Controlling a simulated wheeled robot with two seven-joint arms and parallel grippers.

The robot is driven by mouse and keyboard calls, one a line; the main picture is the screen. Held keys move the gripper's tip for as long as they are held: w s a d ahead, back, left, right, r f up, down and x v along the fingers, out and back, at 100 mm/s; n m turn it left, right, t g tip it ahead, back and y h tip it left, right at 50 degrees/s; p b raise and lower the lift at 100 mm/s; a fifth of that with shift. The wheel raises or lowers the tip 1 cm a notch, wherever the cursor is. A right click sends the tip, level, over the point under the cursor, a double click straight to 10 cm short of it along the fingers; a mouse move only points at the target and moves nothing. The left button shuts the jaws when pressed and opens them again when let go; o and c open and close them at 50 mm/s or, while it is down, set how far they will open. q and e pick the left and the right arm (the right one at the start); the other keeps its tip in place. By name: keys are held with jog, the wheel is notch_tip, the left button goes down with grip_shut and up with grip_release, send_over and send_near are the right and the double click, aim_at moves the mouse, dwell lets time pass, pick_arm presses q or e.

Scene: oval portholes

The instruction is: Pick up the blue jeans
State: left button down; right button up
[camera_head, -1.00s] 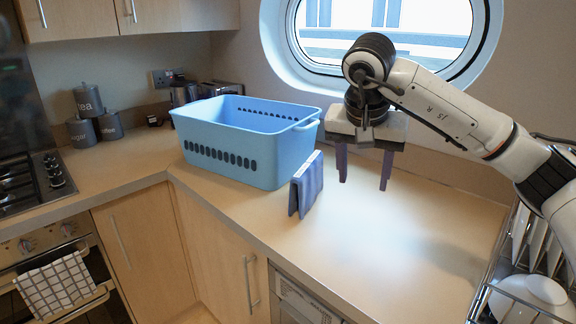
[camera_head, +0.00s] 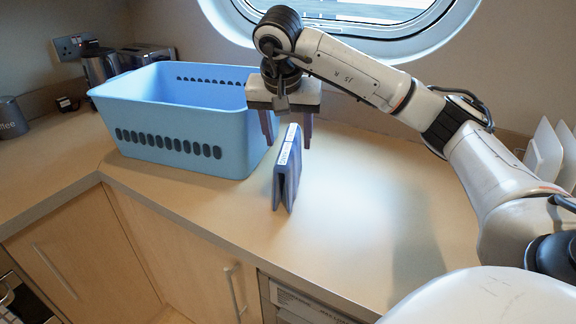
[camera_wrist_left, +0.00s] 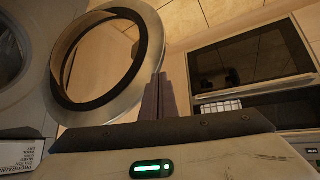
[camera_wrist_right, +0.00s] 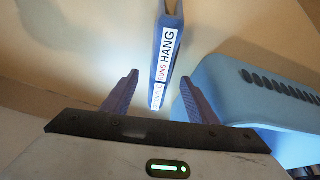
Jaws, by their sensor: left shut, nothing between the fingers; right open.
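The blue jeans (camera_head: 289,175) stand folded on edge on the counter, right of the blue basket, with a white label along the top. In the right wrist view the jeans (camera_wrist_right: 173,40) show the label word "HANG" and lie between the finger lines. My right gripper (camera_head: 289,145) is open just above and behind the jeans, one finger to each side in the picture. Its fingers also show in the right wrist view (camera_wrist_right: 160,78); contact cannot be told. My left gripper (camera_wrist_left: 160,82) is shut and empty, before a round appliance door; it is out of the head view.
The light blue basket (camera_head: 180,128) stands close left of the jeans and my right gripper. The counter (camera_head: 345,200) right of the jeans is clear. White plates (camera_head: 548,150) stand in a rack at the far right. An oval porthole is behind.

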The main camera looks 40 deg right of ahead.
aim_at(288, 143)
jog(key=x, duration=0.4)
jog(key=shift+f, duration=0.2)
jog(key=shift+r, duration=0.1)
grip_shut()
